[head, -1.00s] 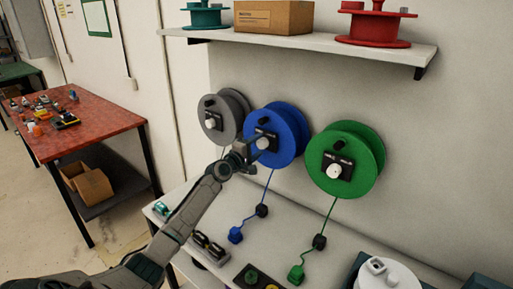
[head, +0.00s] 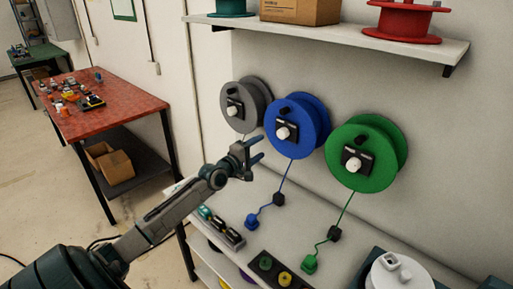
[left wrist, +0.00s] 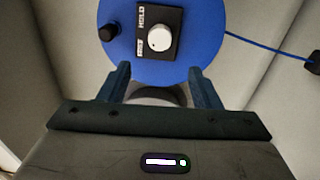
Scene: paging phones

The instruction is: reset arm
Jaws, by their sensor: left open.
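My left gripper (head: 254,153) is open and empty in the head view. It hangs in front of the wall below the grey reel (head: 258,92) and left of the blue reel (head: 314,118). In the left wrist view its two fingers (left wrist: 161,88) stand apart, with the blue reel (left wrist: 205,40) and its white knob (left wrist: 159,39) beyond them. The knob is not between the fingers. My right gripper is not in view.
A green reel (head: 382,140) is on the wall to the right. Cords hang from the blue and green reels to the white bench (head: 290,222) below. A shelf (head: 340,38) holding a box (head: 300,10) is above. A red table (head: 110,102) stands at the left.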

